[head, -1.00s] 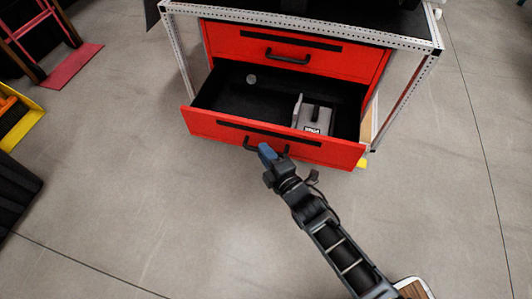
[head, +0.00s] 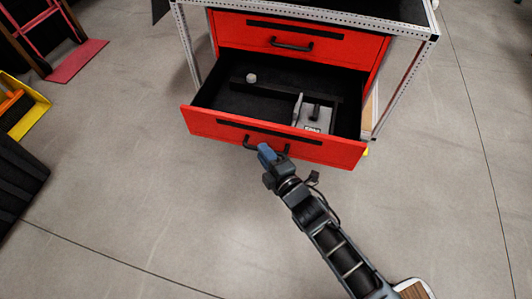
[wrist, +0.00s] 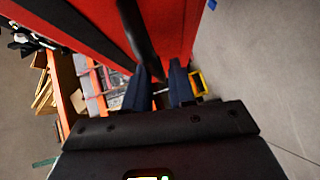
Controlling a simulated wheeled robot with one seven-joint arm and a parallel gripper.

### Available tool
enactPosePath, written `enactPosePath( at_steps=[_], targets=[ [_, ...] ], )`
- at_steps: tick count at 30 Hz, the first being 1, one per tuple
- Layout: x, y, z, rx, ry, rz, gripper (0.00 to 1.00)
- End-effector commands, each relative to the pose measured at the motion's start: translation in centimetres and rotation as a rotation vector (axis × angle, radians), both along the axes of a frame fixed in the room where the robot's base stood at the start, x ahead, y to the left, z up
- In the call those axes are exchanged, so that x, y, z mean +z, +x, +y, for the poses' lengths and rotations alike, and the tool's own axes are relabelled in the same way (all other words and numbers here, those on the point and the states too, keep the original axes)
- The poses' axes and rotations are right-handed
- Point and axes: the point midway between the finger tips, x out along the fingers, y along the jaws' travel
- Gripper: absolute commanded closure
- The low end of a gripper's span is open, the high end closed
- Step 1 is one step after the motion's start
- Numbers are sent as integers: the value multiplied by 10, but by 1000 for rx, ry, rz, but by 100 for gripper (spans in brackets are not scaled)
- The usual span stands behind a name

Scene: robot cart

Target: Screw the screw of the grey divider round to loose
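My gripper (head: 265,153) is at the handle (head: 250,146) of the open red lower drawer (head: 230,134). In the wrist view its blue fingers (wrist: 160,88) are spaced apart, with the black drawer handle (wrist: 138,35) running in between them. The grey divider (head: 297,108) looks like an upright plate with a grey labelled body, inside the drawer towards its right side. A dark upright part (head: 316,110) stands on it; I cannot tell whether it is the screw. My gripper is outside the drawer front, apart from the divider.
A small pale round thing (head: 251,78) lies at the back left of the drawer, near a dark bar. A shut red upper drawer (head: 350,48) sits above, within a metal frame (head: 405,85). Open concrete floor (head: 130,170) surrounds the cart.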

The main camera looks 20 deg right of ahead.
Motion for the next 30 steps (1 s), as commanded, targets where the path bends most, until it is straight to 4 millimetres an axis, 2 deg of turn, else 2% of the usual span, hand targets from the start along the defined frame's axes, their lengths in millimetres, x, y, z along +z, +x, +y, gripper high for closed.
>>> enactPosePath(
  at_steps=[1, 5, 14, 24, 30],
  targets=[
    [0, 0, 0, -1, 0, -1, 70],
    [1, 1, -1, -1, 0, -2, 60],
    [2, -4, -2, -2, 0, -1, 60],
    [10, -55, -11, -3, 0, 0, 60],
    [11, -73, -13, -2, 0, -1, 60]
  ],
)
